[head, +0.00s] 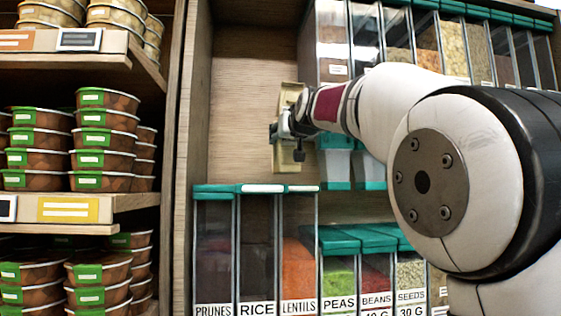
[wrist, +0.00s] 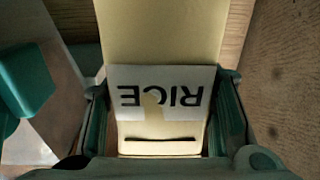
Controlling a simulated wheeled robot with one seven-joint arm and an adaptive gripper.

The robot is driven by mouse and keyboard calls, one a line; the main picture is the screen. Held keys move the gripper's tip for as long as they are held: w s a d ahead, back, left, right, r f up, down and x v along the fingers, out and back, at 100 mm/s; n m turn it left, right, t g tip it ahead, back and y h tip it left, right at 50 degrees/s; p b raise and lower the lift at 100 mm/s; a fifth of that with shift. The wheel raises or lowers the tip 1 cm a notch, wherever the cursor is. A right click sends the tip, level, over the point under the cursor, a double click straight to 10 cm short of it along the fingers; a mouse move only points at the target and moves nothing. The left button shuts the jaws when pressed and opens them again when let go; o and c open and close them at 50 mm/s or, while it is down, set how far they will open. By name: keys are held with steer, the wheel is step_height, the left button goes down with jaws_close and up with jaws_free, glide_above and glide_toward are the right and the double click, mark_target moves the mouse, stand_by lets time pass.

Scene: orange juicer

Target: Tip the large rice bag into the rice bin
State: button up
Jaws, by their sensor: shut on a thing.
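The large rice bag (wrist: 168,32) is pale yellow with a white RICE label, which reads upside down in the wrist view. My gripper (wrist: 165,115) is shut on the bag, with a dark green finger along each side. In the head view the bag (head: 287,158) is upright in front of the wooden back panel, partly hidden by my gripper (head: 290,130). The rice bin (head: 257,245) is the dark bin labelled RICE below the bag, between prunes and lentils. It has a whitish strip at its top edge; I cannot tell whether its lid is open.
Prunes (head: 214,250) and lentils (head: 298,265) bins flank the rice bin. Peas, beans and seeds bins with green lids stand to the right. More dispensers (head: 332,40) hang above.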

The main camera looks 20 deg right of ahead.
steer(key=s+a+p, duration=0.1)
steer(key=s+p, duration=0.4)
steer(key=s, duration=0.2)
steer(key=shift+s+a, duration=0.2)
steer(key=shift+s, duration=0.1)
stand_by(0.7)
